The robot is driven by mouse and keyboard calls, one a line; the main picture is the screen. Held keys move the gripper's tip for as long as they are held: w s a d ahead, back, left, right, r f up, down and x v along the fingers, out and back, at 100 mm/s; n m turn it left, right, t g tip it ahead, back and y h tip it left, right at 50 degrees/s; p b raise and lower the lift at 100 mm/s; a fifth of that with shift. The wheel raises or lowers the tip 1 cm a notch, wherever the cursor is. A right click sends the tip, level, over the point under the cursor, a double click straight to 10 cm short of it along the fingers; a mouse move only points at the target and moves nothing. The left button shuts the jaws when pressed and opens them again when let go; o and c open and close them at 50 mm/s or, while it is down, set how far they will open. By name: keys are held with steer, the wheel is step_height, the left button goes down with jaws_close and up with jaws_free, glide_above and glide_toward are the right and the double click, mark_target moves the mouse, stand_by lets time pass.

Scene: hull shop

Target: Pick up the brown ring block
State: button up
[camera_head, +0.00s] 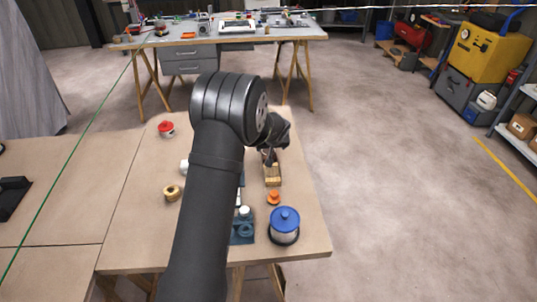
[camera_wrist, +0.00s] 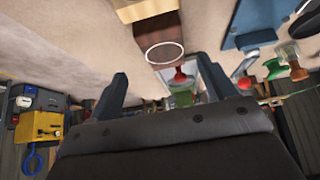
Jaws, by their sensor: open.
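A brown block-like surface (camera_wrist: 155,30) and a thin white ellipse lie beyond the fingertips.
On the table (camera_head: 128,225) are a red-topped piece (camera_head: 166,129), an orange piece (camera_head: 273,198), a blue-lidded pot (camera_head: 285,225) and a dark blue fixture (camera_head: 242,235). My arm hides part of the tabletop. Another workbench (camera_head: 222,38) stands behind.

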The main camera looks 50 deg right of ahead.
mark_target(268, 151)
steer(key=shift+w+x, duration=0.15)
steer(key=shift+x, duration=1.2)
steer(key=shift+w+x, duration=0.1)
steer(key=shift+x, duration=1.25)
steer(key=shift+a, duration=0.2)
steer(key=shift+c, duration=0.5)
steer(key=c, duration=1)
